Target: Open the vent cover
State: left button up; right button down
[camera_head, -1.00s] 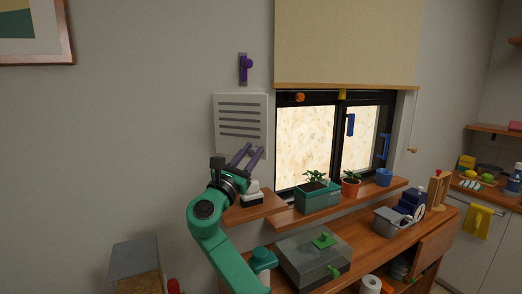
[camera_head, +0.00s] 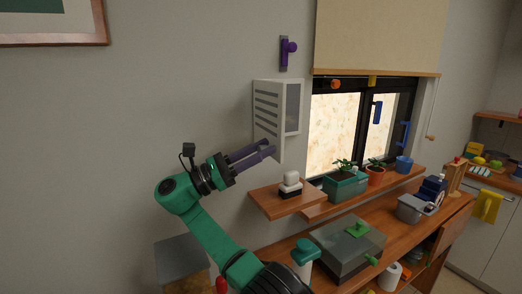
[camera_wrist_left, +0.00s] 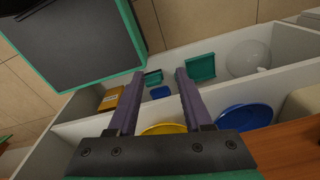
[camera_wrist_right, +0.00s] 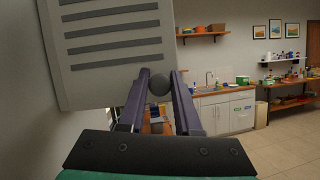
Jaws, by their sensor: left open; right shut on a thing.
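The vent cover (camera_head: 268,115) is a pale slatted panel on the wall left of the window. It stands swung out from its frame, with its left edge near the wall. The grey vent opening (camera_head: 293,108) shows to its right. My right gripper (camera_head: 267,149) is at the cover's lower edge. In the right wrist view, its fingers (camera_wrist_right: 158,88) are shut on a dark round knob (camera_wrist_right: 159,83), with the slatted cover (camera_wrist_right: 110,40) at upper left. My left gripper (camera_wrist_left: 164,78) is open and empty in the left wrist view, above a white-walled compartment.
A wooden shelf (camera_head: 267,204) with a small white-topped object (camera_head: 290,183) sits below the vent. A purple handle (camera_head: 287,52) is on the wall above. A green planter (camera_head: 346,186) stands on the windowsill. Bare wall lies left of the cover.

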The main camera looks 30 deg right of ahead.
pick_arm(q)
jog(key=shift+w+a, duration=0.1)
jog(key=shift+w, duration=0.05)
pick_arm(e)
jog(key=shift+w+a+f+m+g, duration=0.15)
jog(key=shift+a+m+g, duration=0.3)
jog(key=shift+g, duration=0.55)
pick_arm(q)
jog(key=shift+w, duration=0.15)
pick_arm(e)
jog(key=c, duration=0.6)
grip_release()
jog(key=shift+w+d, duration=0.1)
